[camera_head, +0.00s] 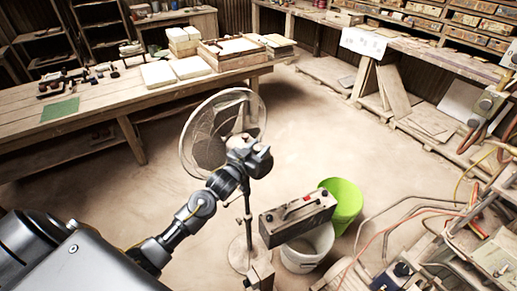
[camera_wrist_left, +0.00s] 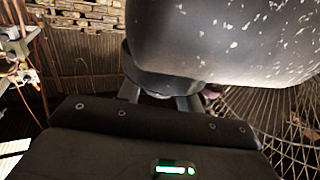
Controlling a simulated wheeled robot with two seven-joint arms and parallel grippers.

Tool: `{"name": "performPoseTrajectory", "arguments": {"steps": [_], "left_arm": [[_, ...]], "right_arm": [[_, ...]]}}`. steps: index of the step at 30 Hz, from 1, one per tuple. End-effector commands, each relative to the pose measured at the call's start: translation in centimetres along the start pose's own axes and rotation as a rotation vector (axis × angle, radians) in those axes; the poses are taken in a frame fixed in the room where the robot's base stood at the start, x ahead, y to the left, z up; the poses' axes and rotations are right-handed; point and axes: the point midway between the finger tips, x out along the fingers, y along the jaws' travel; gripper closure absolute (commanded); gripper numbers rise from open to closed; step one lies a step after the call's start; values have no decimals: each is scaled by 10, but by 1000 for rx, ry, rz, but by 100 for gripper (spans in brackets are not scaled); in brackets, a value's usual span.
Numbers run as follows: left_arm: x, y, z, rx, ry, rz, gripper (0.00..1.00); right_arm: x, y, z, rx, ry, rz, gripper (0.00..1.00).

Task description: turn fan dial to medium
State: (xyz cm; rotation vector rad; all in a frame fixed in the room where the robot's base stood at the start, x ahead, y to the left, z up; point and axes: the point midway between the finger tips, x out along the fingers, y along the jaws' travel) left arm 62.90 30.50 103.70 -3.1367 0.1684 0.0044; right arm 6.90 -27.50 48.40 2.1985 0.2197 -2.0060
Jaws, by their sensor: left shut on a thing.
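A standing fan with a round wire guard (camera_head: 207,137) faces away in the middle of the floor, on a thin pole. Its guard also shows at the right of the left wrist view (camera_wrist_left: 290,110). My left gripper (camera_head: 243,160) is up at the back of the fan head. In the left wrist view, the fan's dark, speckled motor housing (camera_wrist_left: 235,40) fills the upper right. My left gripper's fingers (camera_wrist_left: 158,97) reach in under it and are shut on the fan dial. The dial is hidden, so its setting cannot be read. My right gripper is not in view.
A grey box (camera_head: 297,217), a white bucket (camera_head: 305,252) and a green bucket (camera_head: 343,203) stand right of the fan pole. A long wooden table (camera_head: 100,115) is behind to the left. Cables and machinery crowd the right. Open floor lies beyond the fan.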

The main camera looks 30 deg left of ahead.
Motion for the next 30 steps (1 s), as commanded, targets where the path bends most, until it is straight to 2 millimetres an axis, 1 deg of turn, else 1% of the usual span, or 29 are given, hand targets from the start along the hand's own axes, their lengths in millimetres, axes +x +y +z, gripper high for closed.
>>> {"name": "performPoseTrajectory", "arguments": {"steps": [1, 9, 15, 21, 30], "left_arm": [[0, -3, 0, 8, -1, 41, 87], [1, -2, 1, 4, -1, 273, 87], [1, -2, 1, 4, 1, 401, 87], [1, -1, 0, 3, 2, 484, 87], [1, 0, -1, 2, 2, 529, 87]], "right_arm": [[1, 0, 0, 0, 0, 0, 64], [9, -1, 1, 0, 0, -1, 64], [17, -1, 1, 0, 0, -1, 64], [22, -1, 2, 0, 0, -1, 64], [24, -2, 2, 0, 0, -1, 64]]}}
